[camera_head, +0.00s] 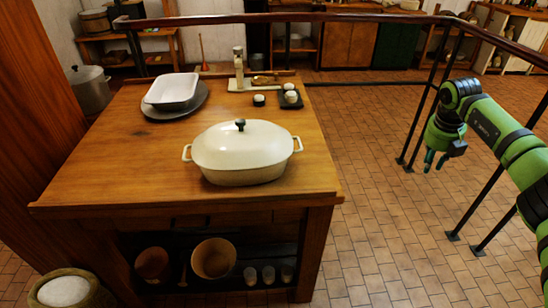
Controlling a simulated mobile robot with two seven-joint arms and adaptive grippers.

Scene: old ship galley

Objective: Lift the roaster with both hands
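The roaster (240,178) is a cream oval pot with two side handles, standing upright on the wooden table. Its lid (242,143) is on and has a dark knob. One handle (187,153) points left and the other (298,144) points right. My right gripper (435,163) hangs over the tiled floor, well to the right of the table and apart from the roaster. Its teal fingers point down with a gap between them, and it is empty. My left gripper is not in view.
A white dish (172,89) sits on a dark plate (198,104) at the table's back left. Dark railing posts (422,110) rise beside my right arm. The table front is clear.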

